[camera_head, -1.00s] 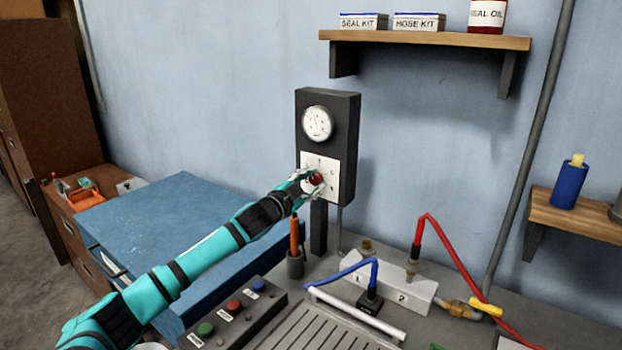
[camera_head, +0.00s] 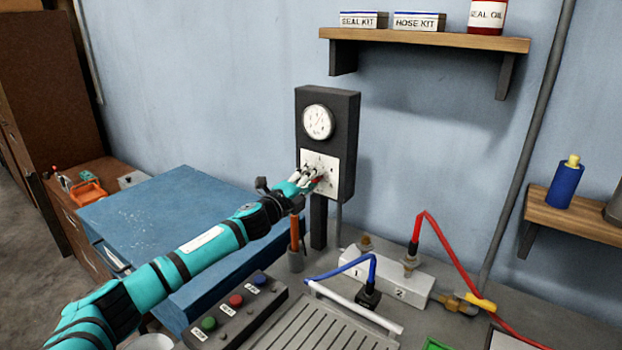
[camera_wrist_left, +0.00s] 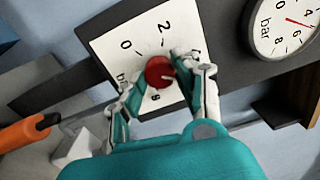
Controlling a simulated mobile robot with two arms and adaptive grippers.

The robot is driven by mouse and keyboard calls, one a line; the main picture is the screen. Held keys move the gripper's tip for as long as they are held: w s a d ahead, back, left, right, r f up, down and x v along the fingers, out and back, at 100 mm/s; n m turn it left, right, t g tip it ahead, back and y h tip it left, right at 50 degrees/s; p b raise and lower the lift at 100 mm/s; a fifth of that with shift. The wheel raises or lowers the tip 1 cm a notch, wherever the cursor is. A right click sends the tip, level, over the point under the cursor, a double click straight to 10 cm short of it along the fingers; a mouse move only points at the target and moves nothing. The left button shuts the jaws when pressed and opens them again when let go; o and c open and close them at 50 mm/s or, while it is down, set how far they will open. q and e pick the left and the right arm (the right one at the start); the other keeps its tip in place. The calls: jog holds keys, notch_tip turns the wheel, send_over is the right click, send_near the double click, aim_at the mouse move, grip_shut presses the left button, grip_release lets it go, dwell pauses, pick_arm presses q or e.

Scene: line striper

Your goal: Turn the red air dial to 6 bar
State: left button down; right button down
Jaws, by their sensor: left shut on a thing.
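The red air dial (camera_wrist_left: 159,72) sits on a white plate (camera_wrist_left: 108,50) marked with numbers and "bar". In the left wrist view its pale pointer mark faces right, partly beside a finger; the number there is covered. My left gripper (camera_wrist_left: 158,80) is shut on the dial, one finger on each side. In the head view the left gripper (camera_head: 314,181) reaches the plate and mostly hides the dial. Above it is a round gauge (camera_head: 318,122); in the wrist view the gauge (camera_wrist_left: 285,25) has its red needle between 4 and 6. My right gripper is not in view.
The dial is on a dark wall panel (camera_head: 346,130). Below are a holder with an orange-handled tool (camera_head: 294,240), a button box (camera_head: 235,308) and a white block with hoses (camera_head: 400,282). A shelf (camera_head: 430,39) is above right.

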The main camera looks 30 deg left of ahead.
pick_arm(q)
jog(key=m, duration=0.5)
jog(key=shift+f+p, duration=0.15)
jog(key=shift+p, duration=0.2)
jog(key=shift+m, duration=0.3)
jog(key=c, duration=0.9)
grip_release()
jog(key=shift+c, duration=0.2)
jog(key=s+a, duration=0.1)
jog(key=s, duration=1.1)
jog(key=shift+a, duration=0.4)
jog(key=shift+f, duration=0.15)
